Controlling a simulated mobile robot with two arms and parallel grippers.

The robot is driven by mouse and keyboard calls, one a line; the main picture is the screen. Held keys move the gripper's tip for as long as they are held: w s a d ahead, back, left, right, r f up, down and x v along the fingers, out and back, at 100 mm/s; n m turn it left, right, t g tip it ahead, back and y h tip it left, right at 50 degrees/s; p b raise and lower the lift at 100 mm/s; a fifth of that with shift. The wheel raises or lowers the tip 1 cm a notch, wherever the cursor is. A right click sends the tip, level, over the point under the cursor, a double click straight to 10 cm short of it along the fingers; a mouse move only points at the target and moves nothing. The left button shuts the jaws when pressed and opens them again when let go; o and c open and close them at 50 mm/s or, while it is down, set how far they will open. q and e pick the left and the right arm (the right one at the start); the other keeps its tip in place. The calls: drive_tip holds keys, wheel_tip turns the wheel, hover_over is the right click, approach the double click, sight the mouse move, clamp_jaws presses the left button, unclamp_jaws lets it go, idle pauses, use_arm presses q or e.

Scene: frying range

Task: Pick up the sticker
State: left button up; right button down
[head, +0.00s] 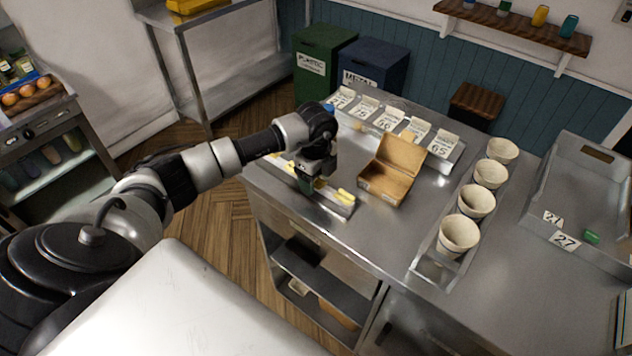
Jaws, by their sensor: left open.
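My left gripper (310,185) is open and points down over a narrow metal tray (335,207) near the left edge of the steel table. Small yellow pieces (345,196) lie in this tray, to the right of the gripper; they may be stickers, but they are too small to tell. The gripper hides the middle of the tray, and I cannot tell whether it touches anything there. My right gripper is out of view.
An open cardboard box (392,168) stands just right of the gripper. Several numbered cartons (389,119) line the table's back. Several pale cups (459,236) stand in a rack. A metal tray (540,205) with "27" labels is at right. Bare steel lies in front.

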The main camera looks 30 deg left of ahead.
use_arm(q)
drive_tip(key=c, duration=1)
drive_tip(key=shift+r, duration=0.1)
